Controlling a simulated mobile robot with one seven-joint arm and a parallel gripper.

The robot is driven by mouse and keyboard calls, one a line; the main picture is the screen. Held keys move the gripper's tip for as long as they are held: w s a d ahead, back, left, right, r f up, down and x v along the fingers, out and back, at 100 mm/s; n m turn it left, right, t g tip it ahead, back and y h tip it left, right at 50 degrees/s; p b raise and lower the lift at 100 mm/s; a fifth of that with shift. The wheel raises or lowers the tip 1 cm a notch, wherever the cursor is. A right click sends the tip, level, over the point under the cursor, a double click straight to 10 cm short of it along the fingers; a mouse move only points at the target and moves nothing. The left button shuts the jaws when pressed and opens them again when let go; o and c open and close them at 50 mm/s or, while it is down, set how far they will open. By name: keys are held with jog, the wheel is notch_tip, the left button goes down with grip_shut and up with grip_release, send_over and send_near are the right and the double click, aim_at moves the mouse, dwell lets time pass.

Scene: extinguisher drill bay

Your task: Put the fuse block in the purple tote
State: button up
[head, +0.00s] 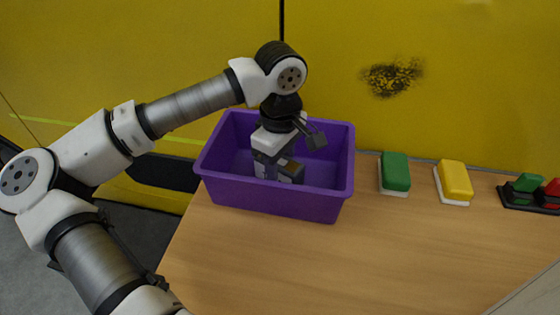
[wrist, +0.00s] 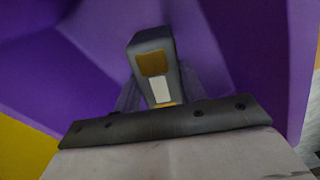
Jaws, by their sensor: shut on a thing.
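The purple tote (head: 276,198) stands on the wooden table against the yellow wall. My gripper (head: 272,170) reaches down inside it, below the rim. It is shut on the fuse block (head: 292,170), a dark grey block with a brown patch and a pale patch on it. In the wrist view the fuse block (wrist: 153,65) sticks out beyond the jaws, with purple tote walls (wrist: 70,70) around it. The fingers are mostly hidden behind the gripper body. I cannot tell whether the block touches the tote floor.
Right of the tote on the table (head: 380,255) are a green block on a white base (head: 395,172), a yellow block on a white base (head: 456,181), and a black holder with green and red pieces (head: 530,193). The front of the table is clear.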

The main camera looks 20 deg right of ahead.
aim_at(280, 162)
jog(key=shift+f, duration=0.15)
jog(key=o, duration=1.1)
jog(key=shift+r, duration=0.35)
notch_tip(280, 162, up, 12)
jog(key=shift+f+b, duration=0.15)
jog(key=shift+b, duration=0.35)
jog(key=shift+s, duration=0.1)
